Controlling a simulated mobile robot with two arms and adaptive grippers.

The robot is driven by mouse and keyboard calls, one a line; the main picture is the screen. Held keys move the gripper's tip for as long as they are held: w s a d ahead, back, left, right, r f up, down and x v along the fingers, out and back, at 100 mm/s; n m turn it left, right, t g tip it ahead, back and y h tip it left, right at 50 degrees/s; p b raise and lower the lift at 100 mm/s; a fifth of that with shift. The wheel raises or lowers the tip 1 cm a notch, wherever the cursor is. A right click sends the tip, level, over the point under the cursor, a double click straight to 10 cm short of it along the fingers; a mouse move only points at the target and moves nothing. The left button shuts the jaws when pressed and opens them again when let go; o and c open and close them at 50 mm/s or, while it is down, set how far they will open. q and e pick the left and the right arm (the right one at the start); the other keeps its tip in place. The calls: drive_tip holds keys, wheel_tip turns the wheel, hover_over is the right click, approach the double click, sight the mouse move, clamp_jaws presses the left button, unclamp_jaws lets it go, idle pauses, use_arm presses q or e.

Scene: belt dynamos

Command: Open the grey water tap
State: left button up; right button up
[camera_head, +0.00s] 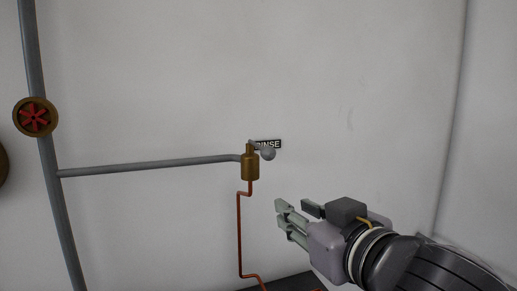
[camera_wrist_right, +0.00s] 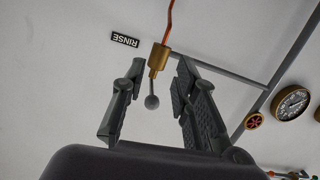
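The water tap has a brass body (camera_head: 250,166) on a grey pipe on the wall, with a short grey lever ending in a grey ball knob (camera_head: 268,154). The lever points right in the head view. My right gripper (camera_head: 296,210) is below and right of the knob, apart from it. In the right wrist view, the gripper (camera_wrist_right: 159,72) is open and empty. The ball knob (camera_wrist_right: 152,102) shows between its two fingers there, and the brass body (camera_wrist_right: 159,58) shows near their tips. My left gripper is not in view.
A RINSE label (camera_head: 272,144) is on the wall behind the knob. A copper pipe (camera_head: 239,232) runs down from the tap. A red handwheel (camera_head: 35,117) sits on the thick vertical pipe (camera_head: 62,215) at left. A round gauge (camera_wrist_right: 291,102) shows in the wrist view.

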drive_tip(key=s+r+t, duration=0.2)
drive_tip(key=s+r, duration=0.2)
drive_tip(key=r, duration=0.3)
drive_tip(key=p, duration=1.1)
approach(261, 147)
drive_tip(key=shift+w+d+r+n, duration=0.1)
drive_tip(key=shift+w+d+n, duration=0.05)
drive_tip(key=shift+w+n, duration=0.25)
drive_tip(key=p+x, duration=0.2)
drive_tip(key=x, duration=0.8)
drive_tip(key=shift+s+f, duration=0.1)
drive_tip(key=shift+f, duration=0.1)
drive_tip(key=shift+w+a+f+p, duration=0.1)
drive_tip(key=shift+w+a+p, duration=0.25)
drive_tip(key=shift+w, duration=0.3)
clamp_jaws()
drive_tip(key=shift+f, duration=0.1)
